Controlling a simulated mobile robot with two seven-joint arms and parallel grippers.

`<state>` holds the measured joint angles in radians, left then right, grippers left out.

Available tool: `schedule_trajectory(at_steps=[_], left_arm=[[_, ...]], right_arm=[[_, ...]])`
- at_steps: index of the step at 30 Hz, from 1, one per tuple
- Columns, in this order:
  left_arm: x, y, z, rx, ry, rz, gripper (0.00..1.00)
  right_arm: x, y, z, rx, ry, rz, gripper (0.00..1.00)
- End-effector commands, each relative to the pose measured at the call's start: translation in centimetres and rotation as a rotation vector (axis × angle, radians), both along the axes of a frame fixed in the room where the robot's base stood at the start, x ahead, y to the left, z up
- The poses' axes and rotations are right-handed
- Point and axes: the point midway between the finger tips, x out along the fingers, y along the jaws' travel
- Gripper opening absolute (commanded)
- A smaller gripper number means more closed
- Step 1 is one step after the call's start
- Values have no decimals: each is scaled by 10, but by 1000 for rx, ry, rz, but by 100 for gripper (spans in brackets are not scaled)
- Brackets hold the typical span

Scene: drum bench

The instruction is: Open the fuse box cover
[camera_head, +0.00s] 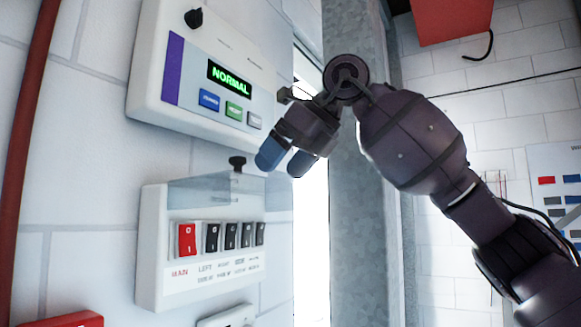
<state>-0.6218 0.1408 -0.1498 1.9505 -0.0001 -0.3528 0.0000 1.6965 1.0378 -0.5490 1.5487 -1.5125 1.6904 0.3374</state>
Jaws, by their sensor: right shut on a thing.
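The fuse box (150,250) is a white wall box with one red and several black switches. Its clear, smoky cover (200,192) shows across the upper part of the box, above the switches, which are in plain sight below it. A black knob (237,162) stands at the top of the box. My right gripper (286,163), with blue fingertips, is at the cover's upper right edge and is shut on the cover; the exact contact is hard to see. My left gripper is out of view.
A white panel (150,90) reading NORMAL, with several buttons, hangs above the fuse box. A red pipe (30,130) runs along the left edge. A grey metal post (350,220) stands behind my right arm. A red object (60,319) is at the lower left.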

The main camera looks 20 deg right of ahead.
Motion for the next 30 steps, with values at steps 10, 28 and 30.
schedule_trajectory(at_steps=[10, 28, 30], left_arm=[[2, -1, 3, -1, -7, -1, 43], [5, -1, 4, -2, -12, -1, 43], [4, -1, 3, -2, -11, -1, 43]], right_arm=[[4, 5, -3, -26, 35, 5, 42], [2, 3, 2, -22, 28, 3, 100], [0, 1, 5, -21, 27, 3, 100]])
